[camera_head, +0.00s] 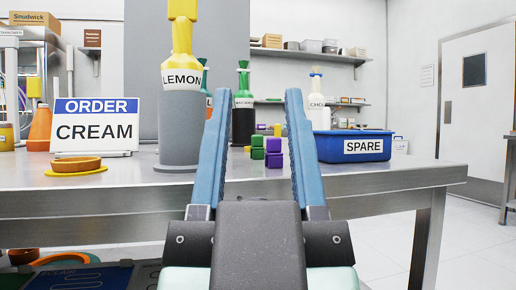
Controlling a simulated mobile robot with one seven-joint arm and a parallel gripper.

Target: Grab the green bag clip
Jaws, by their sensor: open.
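Small green block-like pieces (257,147) sit in a cluster on the steel table, beside purple ones (273,153). They may be the bag clips, but they are too small to tell for sure. My gripper (252,98) is open, with its two blue fingers upright and apart and nothing held between them.
A yellow LEMON bottle on a grey base (182,130) stands just left of my left finger. An ORDER CREAM sign (95,126) and an orange ring-shaped piece (75,168) are farther left. Bottles stand behind.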

